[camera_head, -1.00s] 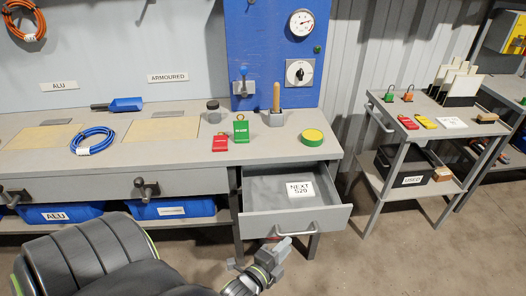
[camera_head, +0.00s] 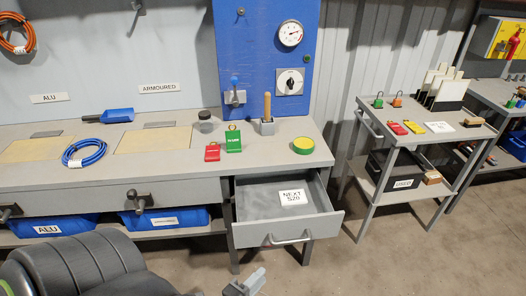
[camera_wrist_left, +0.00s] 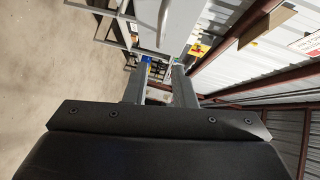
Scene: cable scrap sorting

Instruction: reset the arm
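My left gripper (camera_head: 252,280) is at the bottom edge of the head view, in front of and below the open drawer (camera_head: 330,224), apart from it. In the left wrist view its two fingers (camera_wrist_left: 160,80) stand apart with nothing held between them. Much of the left arm is a large dark shape at the lower left of the head view. The drawer is pulled out and holds a white card marked NEXT 520 (camera_head: 293,197). My right gripper is not in view.
A grey cart (camera_head: 400,155) stands at right. Floor between bench and cart is clear.

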